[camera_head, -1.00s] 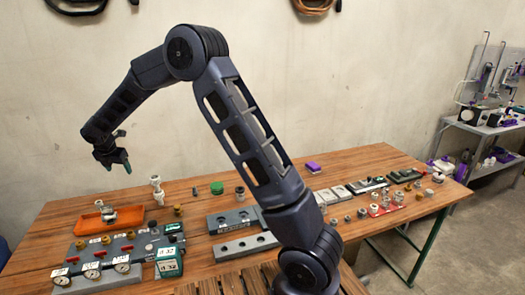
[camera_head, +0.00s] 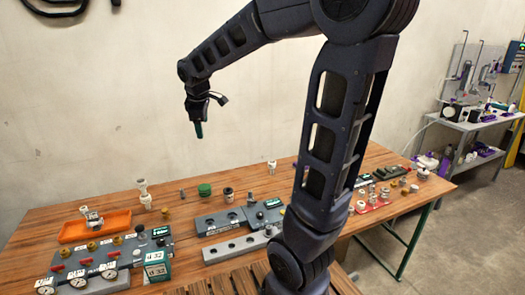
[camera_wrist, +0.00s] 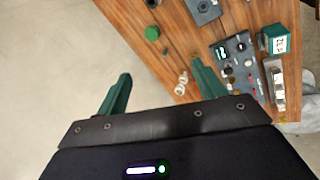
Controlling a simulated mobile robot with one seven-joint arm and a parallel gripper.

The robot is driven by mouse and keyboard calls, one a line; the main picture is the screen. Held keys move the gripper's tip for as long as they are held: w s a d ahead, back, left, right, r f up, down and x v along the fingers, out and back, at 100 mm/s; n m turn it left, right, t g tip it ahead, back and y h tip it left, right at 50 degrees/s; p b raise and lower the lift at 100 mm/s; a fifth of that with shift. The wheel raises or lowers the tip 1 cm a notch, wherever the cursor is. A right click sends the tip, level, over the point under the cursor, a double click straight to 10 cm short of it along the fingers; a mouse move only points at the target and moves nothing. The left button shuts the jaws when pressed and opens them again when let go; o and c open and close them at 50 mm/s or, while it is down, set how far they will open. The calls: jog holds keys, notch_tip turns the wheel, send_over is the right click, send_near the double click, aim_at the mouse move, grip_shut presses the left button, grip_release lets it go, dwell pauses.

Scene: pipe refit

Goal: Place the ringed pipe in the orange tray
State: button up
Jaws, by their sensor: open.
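The orange tray (camera_head: 70,236) lies at the left of the wooden table. A pale grey pipe piece (camera_head: 92,217) with a wider ring-like part sits in it; it looks like the ringed pipe, though it is small here. My gripper (camera_head: 198,131) hangs high above the back of the table, right of the tray and well apart from it, fingers pointing down. In the wrist view my gripper (camera_wrist: 161,73) has its green fingers wide apart with nothing between them. The tray does not show clearly in the wrist view.
A gauge panel (camera_head: 105,262) and a green labelled box (camera_head: 158,263) stand in front of the tray. White fittings (camera_head: 144,194) and a green round cap (camera_head: 205,190) stand behind. Grey holed blocks (camera_head: 235,248) lie mid-table. Air around my gripper is clear.

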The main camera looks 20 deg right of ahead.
jog(key=s+d+f+m, duration=0.1)
jog(key=s+d+m, duration=0.5)
jog(key=s, duration=0.5)
jog(key=s+d+f+m, duration=0.2)
jog(key=s+d+m, duration=0.5)
jog(key=s, duration=0.3)
jog(key=shift+s+d+y, duration=0.25)
jog(key=shift+s+y, duration=0.15)
